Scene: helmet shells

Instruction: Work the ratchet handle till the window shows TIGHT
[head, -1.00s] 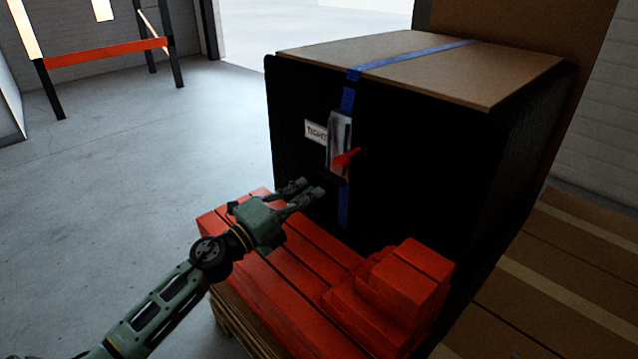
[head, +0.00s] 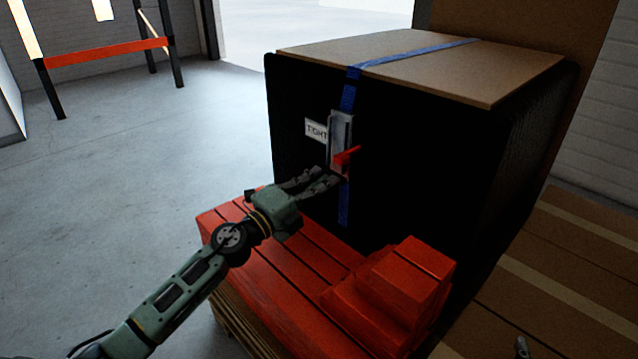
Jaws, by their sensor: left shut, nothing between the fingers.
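The ratchet (head: 340,130) is a grey metal body on a blue strap (head: 349,95), on the front of a big black-sided load. Its short red handle (head: 346,157) sticks out at the lower end, pointing up to the right. A white window (head: 316,130) beside the ratchet reads TIGHT. My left gripper (head: 332,177) is shut and empty, its fingertips just below and left of the red handle. Whether they touch it I cannot tell. A small grey tip, perhaps of my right gripper (head: 522,347), shows at the bottom edge; the rest is out of frame.
A stepped stack of red-orange boards (head: 300,270) lies in front of the load, under my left gripper. A brown board (head: 420,65) covers the load's top. Brown slats (head: 560,270) lie at right. The grey floor (head: 130,190) at left is clear.

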